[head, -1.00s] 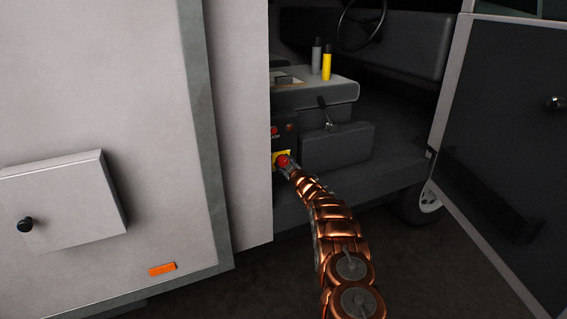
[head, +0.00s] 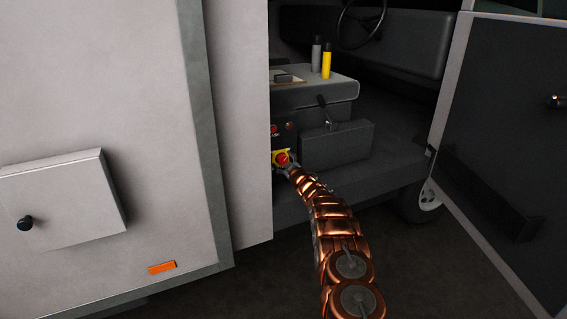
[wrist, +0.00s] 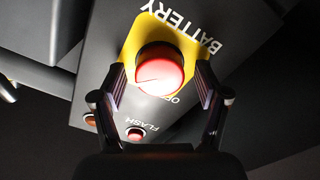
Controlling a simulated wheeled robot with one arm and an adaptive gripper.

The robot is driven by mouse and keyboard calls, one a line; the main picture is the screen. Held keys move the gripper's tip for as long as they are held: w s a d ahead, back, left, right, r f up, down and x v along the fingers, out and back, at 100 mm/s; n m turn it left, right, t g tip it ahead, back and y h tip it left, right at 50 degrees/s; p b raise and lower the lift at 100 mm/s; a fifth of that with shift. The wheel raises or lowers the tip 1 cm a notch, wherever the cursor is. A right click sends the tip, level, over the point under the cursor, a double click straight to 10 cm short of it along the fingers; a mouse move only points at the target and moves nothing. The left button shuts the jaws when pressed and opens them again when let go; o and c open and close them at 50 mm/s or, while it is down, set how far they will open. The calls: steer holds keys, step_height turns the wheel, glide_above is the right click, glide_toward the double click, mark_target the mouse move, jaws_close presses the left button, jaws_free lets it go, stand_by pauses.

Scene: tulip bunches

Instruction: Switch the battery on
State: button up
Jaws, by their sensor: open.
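The battery switch is a round red knob (head: 282,158) on a yellow plate (head: 275,153) low on the dark panel inside the doorway. In the wrist view the red knob (wrist: 160,70) sits on the yellow plate (wrist: 140,30) marked "BATTERY", with part of "OFF" showing beside the knob. A thin line crosses the knob's face. My gripper (wrist: 160,84) is open, with one finger on each side of the knob. I cannot tell whether the fingers touch it. In the head view my gripper (head: 288,164) is at the knob.
A red "FLASH" button (wrist: 135,134) and an orange light (wrist: 90,119) are close to my fingers. A box with a lever (head: 335,140) stands right of the panel. The open door (head: 490,130) is at the right, the pale body wall (head: 235,120) at the left.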

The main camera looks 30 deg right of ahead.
steer(key=shift+s, duration=0.1)
steer(key=s+a, duration=0.1)
steer(key=s, duration=1)
steer(key=shift+s, duration=0.4)
stand_by(0.4)
stand_by(0.8)
